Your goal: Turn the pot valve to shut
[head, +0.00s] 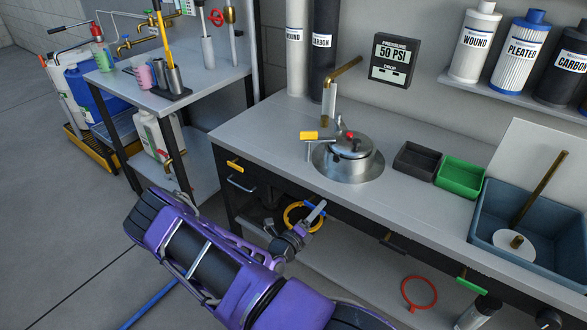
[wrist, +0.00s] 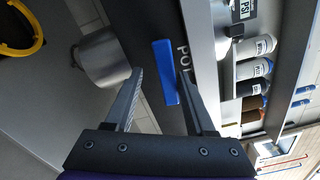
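In the wrist view a blue bar handle (wrist: 165,72) sits on a dark panel beside partly hidden white lettering that seems to read POT. It lies lengthwise, slightly tilted, between the fingers of my gripper (wrist: 160,74). The gripper is open. The right finger overlaps the lettering; I cannot tell whether either finger touches the handle. In the head view my gripper (head: 312,214) is at the bench's front, below the countertop. The handle cannot be told apart from the gripper there. A silver pot (head: 350,145) with a red knob sits in the countertop above.
A yellow ring (head: 301,217) hangs close to my gripper. The bench front also carries a yellow handle (head: 235,165) and a green handle (head: 468,285). A silver cylinder (wrist: 103,59) shows left of the fingers. A red ring (head: 419,292) is at the lower shelf.

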